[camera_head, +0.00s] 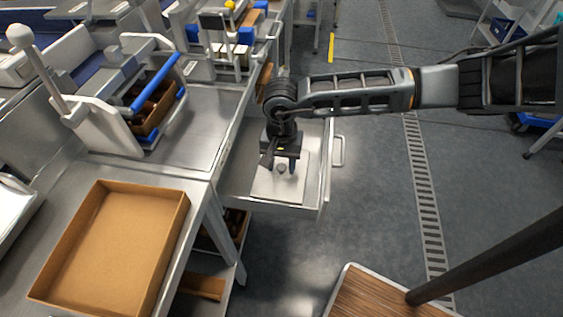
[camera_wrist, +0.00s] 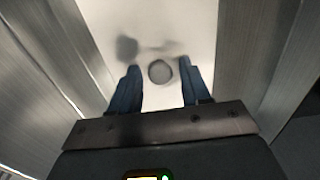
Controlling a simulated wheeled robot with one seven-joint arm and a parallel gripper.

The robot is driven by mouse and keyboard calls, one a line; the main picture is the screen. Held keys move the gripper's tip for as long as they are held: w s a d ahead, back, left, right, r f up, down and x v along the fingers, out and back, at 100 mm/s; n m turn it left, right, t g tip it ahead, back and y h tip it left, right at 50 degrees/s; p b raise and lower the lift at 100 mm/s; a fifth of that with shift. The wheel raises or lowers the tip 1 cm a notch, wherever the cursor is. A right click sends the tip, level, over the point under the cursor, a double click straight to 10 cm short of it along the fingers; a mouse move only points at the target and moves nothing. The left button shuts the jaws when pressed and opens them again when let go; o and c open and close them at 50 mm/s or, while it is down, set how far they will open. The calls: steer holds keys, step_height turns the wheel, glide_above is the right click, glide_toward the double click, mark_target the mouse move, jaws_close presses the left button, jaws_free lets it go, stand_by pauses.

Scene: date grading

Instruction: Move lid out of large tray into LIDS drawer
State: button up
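The lid (camera_head: 270,188) is a pale flat plate with a round grey knob. It lies inside an open metal drawer (camera_head: 324,190) that sticks out from the bench; no drawer label is readable. In the wrist view the lid (camera_wrist: 190,22) lies between the drawer's side walls, with its knob (camera_wrist: 160,71) between my fingers. My gripper (camera_head: 284,167) is over the lid, and it is open in the wrist view (camera_wrist: 159,80), with a gap on each side of the knob. A brown shallow tray (camera_head: 62,243), possibly the large tray, stands empty on the bench at the front left.
A white lever press (camera_head: 105,128) with a blue handle stands on the bench behind the tray. A wooden-topped stand (camera_head: 375,297) is at the bottom right. The floor (camera_head: 370,200) right of the drawer is clear. The drawer walls stand close on both sides of my gripper.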

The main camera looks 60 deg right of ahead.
mark_target(281, 167)
steer(key=shift+o, duration=0.4)
steer(key=shift+r, duration=0.15)
steer(key=shift+r, duration=0.25)
step_height(281, 167, up, 12)
steer(key=shift+f, duration=0.2)
